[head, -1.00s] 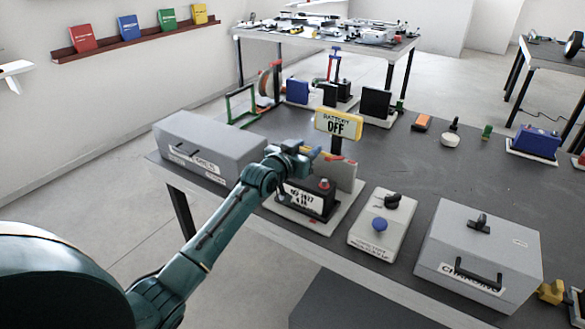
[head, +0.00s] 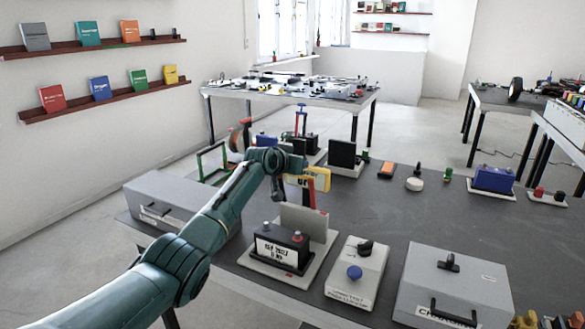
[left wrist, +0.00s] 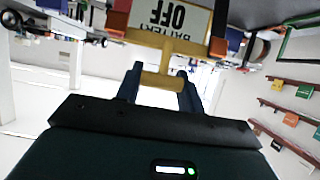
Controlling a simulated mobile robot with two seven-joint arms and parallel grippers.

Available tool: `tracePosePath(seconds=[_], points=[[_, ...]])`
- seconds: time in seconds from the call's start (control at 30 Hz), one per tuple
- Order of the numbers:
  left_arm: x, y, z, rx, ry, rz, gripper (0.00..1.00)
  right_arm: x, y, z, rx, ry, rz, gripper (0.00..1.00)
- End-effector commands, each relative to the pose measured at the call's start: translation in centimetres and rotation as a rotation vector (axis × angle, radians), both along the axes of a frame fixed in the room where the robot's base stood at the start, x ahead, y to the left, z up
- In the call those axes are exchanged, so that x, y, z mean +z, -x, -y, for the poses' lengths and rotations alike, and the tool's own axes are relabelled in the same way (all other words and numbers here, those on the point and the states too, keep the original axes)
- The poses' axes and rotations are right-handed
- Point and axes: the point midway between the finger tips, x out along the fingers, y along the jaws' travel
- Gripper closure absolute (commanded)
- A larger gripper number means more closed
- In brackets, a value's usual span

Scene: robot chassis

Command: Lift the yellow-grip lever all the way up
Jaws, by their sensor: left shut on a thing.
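The lever's yellow grip (left wrist: 163,82) is a short bar between the two fingers in the left wrist view. My left gripper (left wrist: 158,90) is shut on it. A yellow stem and crosspiece join the grip to red arms (left wrist: 219,30). In the head view my left gripper (head: 278,187) is in front of the lever and hides the grip; a red arm (head: 311,192) stands roughly upright beside the sign. The yellow-framed sign (head: 319,177) is partly covered in the head view; the wrist view shows it upside down, reading BATTERY OFF. My right gripper is out of view.
A black battery box (head: 282,249) sits on the pale base below the lever. A grey case (head: 180,208) lies left, a white switch box (head: 355,275) and grey charger case (head: 455,285) right. Open table (head: 400,215) lies behind these boxes.

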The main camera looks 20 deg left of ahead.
Motion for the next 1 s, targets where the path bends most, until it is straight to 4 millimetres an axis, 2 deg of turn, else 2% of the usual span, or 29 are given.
tracePosePath(seconds=[0.3,0.73,0.77,1.0], points=[[0.02,-0.29,0.09,0.000,-0.007,-0.090,1.00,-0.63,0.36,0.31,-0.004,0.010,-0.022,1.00],[-0.37,-0.20,0.09,-0.001,-0.008,-0.107,1.00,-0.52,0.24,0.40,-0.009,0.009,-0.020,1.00],[-0.38,-0.20,0.09,-0.001,-0.008,-0.107,0.61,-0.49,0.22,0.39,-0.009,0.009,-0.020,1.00],[-0.18,-0.25,0.07,-0.001,-0.008,-0.102,0.41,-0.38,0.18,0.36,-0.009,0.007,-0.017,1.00]])
